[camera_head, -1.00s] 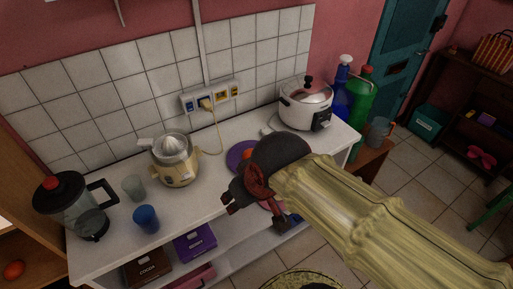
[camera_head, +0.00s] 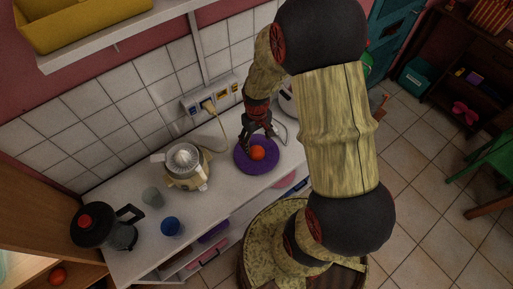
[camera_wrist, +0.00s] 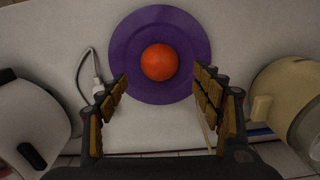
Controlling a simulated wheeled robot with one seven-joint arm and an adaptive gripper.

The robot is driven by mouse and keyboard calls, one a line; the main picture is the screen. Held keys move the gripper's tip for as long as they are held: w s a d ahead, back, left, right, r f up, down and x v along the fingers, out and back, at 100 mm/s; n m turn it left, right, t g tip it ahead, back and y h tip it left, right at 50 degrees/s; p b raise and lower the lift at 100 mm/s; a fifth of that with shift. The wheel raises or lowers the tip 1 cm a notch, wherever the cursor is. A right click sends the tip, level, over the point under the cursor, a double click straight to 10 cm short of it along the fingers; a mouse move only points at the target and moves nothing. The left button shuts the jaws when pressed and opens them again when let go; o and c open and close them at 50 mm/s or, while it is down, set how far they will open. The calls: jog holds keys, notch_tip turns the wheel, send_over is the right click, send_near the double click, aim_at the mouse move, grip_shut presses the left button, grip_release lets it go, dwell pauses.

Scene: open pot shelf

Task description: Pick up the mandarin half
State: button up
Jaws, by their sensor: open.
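The mandarin half (camera_head: 258,153) is a round orange thing on a purple plate (camera_head: 242,163) on the white counter. In the wrist view it (camera_wrist: 159,62) sits near the plate's middle, with its rounded orange side showing. The purple plate (camera_wrist: 125,50) lies flat around it. My gripper (camera_head: 256,138) is above the back part of the plate, close to the mandarin half. In the wrist view my gripper (camera_wrist: 160,80) is open and empty. Its fingers are spread wider than the mandarin half, which lies between and a little beyond the tips.
A citrus juicer (camera_head: 186,166) stands left of the plate, and a white cooker (camera_wrist: 30,125) is on the other side. A blue cup (camera_head: 171,227), a clear glass (camera_head: 152,196) and a dark jug (camera_head: 100,229) are further left. A cable (camera_wrist: 86,70) lies beside the plate.

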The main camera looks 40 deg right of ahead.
aim_at(257, 149)
notch_tip(257, 149, down, 7)
jog(key=shift+w+r+b, duration=0.1)
jog(key=shift+w+b, duration=0.05)
jog(key=shift+b, duration=0.25)
jog(key=shift+c, duration=0.5)
jog(key=c, duration=1.1)
